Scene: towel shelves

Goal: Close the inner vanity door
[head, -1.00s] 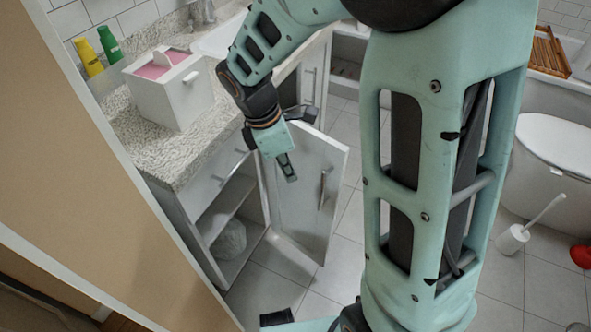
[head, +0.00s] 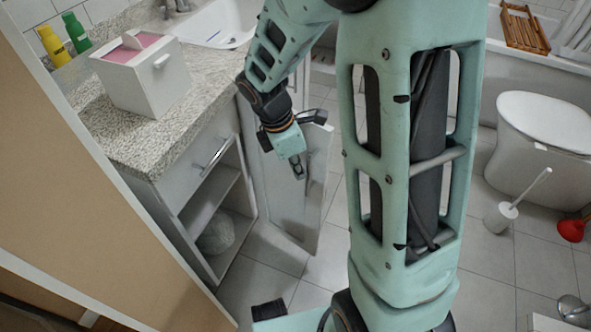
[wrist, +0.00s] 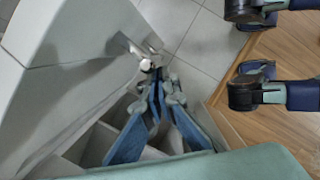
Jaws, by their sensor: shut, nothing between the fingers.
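The vanity door (head: 285,215) stands open in the head view, swung out from the white cabinet, whose shelves (head: 212,185) are exposed. Its upper part is partly hidden by my arm. The dark upright door handle (head: 308,190) is near its free edge. My gripper (head: 299,174) points down in front of the door's face, close to the handle; I cannot tell whether it touches. In the wrist view my gripper (wrist: 154,68) is shut and empty, with its tips beside a metallic fitting and pale panels at left.
A speckled countertop (head: 130,145) carries a white box (head: 143,80) and yellow and green bottles. A tan panel (head: 85,190) closes off the left side. The toilet (head: 540,140) and brush (head: 508,208) stand right. Tiled floor (head: 275,285) lies below the door.

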